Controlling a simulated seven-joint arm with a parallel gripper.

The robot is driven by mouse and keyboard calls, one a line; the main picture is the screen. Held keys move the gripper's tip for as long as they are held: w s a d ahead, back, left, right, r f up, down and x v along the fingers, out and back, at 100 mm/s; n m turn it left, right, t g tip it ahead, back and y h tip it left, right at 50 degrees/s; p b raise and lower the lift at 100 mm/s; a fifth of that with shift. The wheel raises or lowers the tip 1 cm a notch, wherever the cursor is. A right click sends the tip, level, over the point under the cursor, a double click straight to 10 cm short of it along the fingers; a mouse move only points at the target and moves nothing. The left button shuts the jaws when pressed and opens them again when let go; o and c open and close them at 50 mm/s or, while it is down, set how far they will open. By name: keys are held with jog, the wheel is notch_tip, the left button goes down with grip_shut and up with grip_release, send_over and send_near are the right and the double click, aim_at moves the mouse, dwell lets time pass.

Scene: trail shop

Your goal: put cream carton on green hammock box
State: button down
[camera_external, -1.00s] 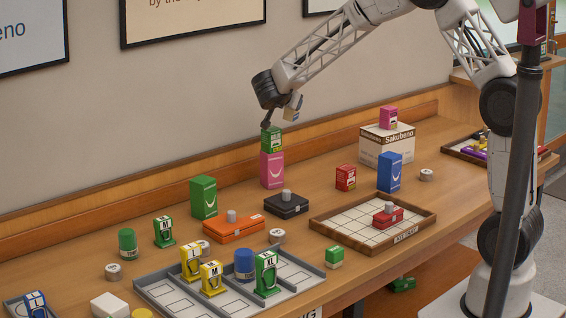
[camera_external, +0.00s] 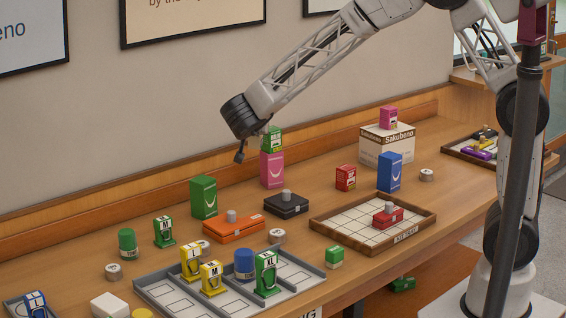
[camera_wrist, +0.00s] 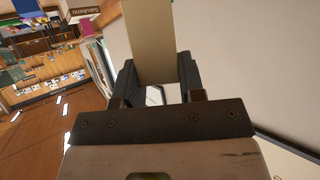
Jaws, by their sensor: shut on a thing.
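The cream carton (camera_wrist: 150,40) is between the two fingers of my gripper (camera_wrist: 157,84) in the wrist view, and the gripper is shut on it. In the external view my gripper (camera_external: 240,154) is in the air near the back wall, above and to the right of the green hammock box. The carton is hidden behind my wrist there, or too small to tell. The green hammock box (camera_external: 204,198) stands upright on the table, with a white curved mark on its front. Its top looks clear, and the gripper is apart from it.
A pink box (camera_external: 272,170) with a small green box (camera_external: 271,140) on top stands right of the green one. An orange case (camera_external: 235,229), a black case (camera_external: 286,205) and a green tin (camera_external: 127,242) are nearby. A grey divided tray (camera_external: 180,296) lies in front.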

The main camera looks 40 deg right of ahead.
jog(key=s+a+f+n, duration=0.1)
jog(key=s+a+f, duration=0.3)
jog(key=a+f, duration=0.1)
jog(key=shift+a+t+y, duration=0.15)
jog(key=shift+t+y, duration=0.15)
jog(key=shift+y, duration=0.1)
send_over(201, 182)
jog(key=shift+s+d+f, duration=0.3)
jog(key=shift+s+f, duration=0.05)
jog(key=shift+f, duration=0.35)
dwell(0.5)
jog(key=shift+w+a+f, duration=0.2)
jog(key=shift+w+f, duration=0.1)
jog(key=shift+w, duration=0.15)
jog(key=shift+f, duration=1.5)
